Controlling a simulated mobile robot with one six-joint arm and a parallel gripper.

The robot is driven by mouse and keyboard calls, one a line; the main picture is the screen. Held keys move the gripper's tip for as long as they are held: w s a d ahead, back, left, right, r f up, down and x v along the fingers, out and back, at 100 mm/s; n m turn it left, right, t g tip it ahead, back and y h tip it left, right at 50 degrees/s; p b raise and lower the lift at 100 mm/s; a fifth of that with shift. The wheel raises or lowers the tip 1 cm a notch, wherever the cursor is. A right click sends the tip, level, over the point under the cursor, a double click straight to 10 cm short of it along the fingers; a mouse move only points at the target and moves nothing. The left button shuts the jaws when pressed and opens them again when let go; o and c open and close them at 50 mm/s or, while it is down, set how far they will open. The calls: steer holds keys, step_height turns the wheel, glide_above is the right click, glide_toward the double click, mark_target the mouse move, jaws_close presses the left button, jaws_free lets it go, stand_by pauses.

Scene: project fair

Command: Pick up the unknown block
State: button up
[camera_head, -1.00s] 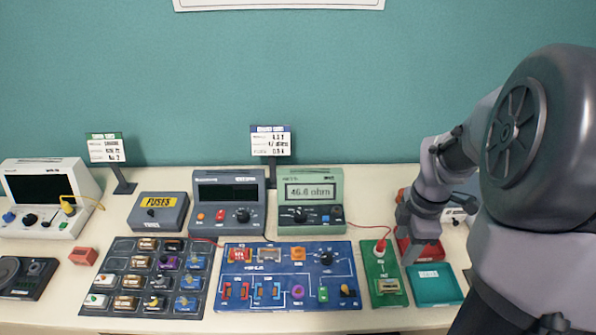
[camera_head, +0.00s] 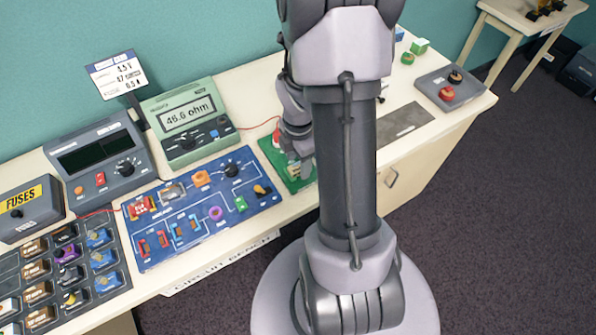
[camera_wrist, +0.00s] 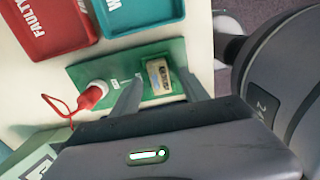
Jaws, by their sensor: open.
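A block with a tan top, probably the unknown block (camera_wrist: 159,75), sits in a slot on the small green test board (camera_wrist: 95,70) in the wrist view. My gripper (camera_wrist: 160,82) is open, with one finger on each side of the block in the picture. I cannot tell whether the fingers touch it. In the head view my gripper (camera_head: 299,150) is low over the green board (camera_head: 268,148), and my arm and gripper hide most of the block. The green meter (camera_head: 187,117) reads 46.6 ohm.
A red plug (camera_wrist: 92,96) with a red lead stands on the board beside the left finger. A red FAULTY tray (camera_wrist: 48,48) and a teal tray (camera_wrist: 110,30) lie close by. The blue circuit board (camera_head: 150,245) is left. A grey tray (camera_head: 430,85) holds pieces at right.

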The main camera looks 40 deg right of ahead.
steer(key=shift+f, duration=0.75)
steer(key=shift+r, duration=0.15)
steer(key=shift+c, duration=0.2)
jaws_close()
steer(key=shift+r, duration=0.1)
step_height(320, 180, up, 4)
steer(key=shift+s+f+p, duration=0.1)
steer(key=shift+p, duration=0.95)
steer(key=s+a+r+b, duration=0.1)
steer(key=s+r+b, duration=0.1)
steer(key=s, duration=0.5)
steer(key=s+a+r+b, duration=0.1)
steer(key=s+r+b, duration=0.1)
steer(key=s, duration=0.6)
steer(key=shift+s+b, duration=0.3)
steer(key=shift+b, duration=0.25)
